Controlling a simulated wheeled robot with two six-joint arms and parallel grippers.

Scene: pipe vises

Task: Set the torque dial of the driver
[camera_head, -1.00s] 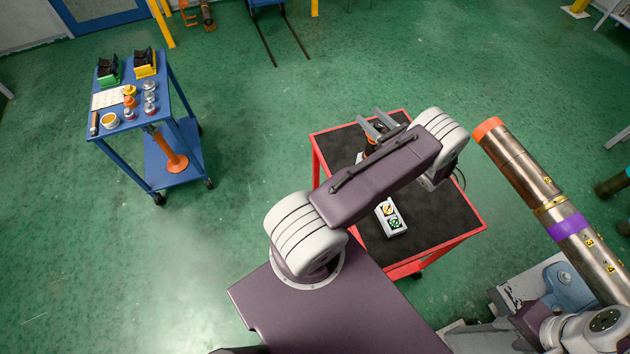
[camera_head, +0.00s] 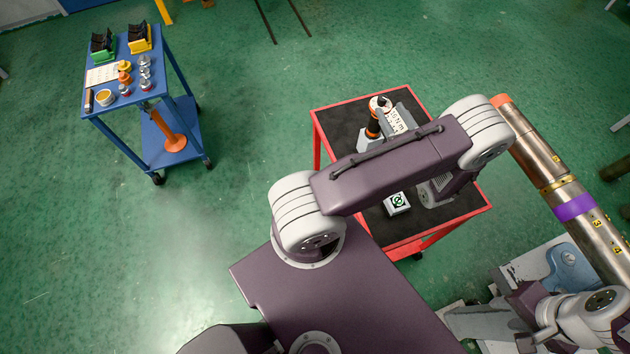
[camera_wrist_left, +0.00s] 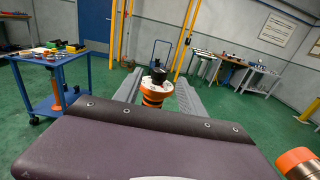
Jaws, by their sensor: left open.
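In the wrist view, the dial (camera_wrist_left: 155,80) sits above an orange collar. My left gripper (camera_wrist_left: 157,88) is open, its grey fingers on either side of the driver's top with gaps visible. In the head view my left arm hides most of this gripper. A pale label ending in "N m" (camera_head: 397,120) is beside the driver; its number is unclear. My right arm is at the lower right; its fingers cannot be made out clearly.
The red cart (camera_head: 479,218) has a dark top holding a white box (camera_head: 398,204) with a green symbol. A long steel pipe (camera_head: 562,190) with a purple band lies to the right. A blue cart (camera_head: 118,106) with several parts stands far left. Green floor between is clear.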

